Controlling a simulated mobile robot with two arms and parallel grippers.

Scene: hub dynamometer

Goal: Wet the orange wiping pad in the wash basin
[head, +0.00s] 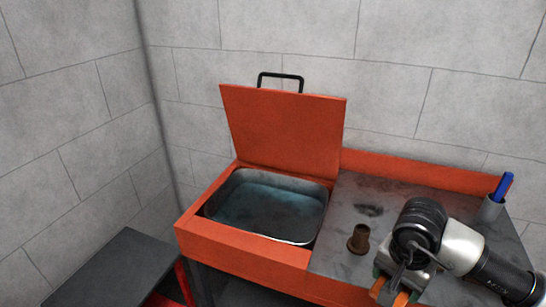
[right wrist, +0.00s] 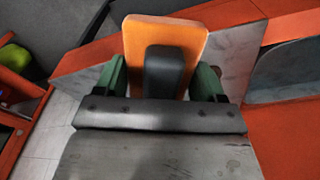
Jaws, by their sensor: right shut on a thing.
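The wash basin (head: 225,237) is an orange-framed metal tub holding bluish water, with its orange lid (head: 285,130) standing open behind it. My right gripper (head: 394,288) is over the grey worktop, to the right of the basin and apart from it. In the right wrist view its green fingers (right wrist: 165,80) are shut on the dark handle of the orange wiping pad (right wrist: 182,36). In the head view only small orange parts of the pad (head: 402,299) show below the gripper; the rest is hidden. My left gripper is not in view.
A brown, flared fitting (head: 359,238) stands on the worktop (head: 345,205) between the basin and my right gripper. A dark surface (head: 105,270) lies at the lower left. Block walls close the back and left.

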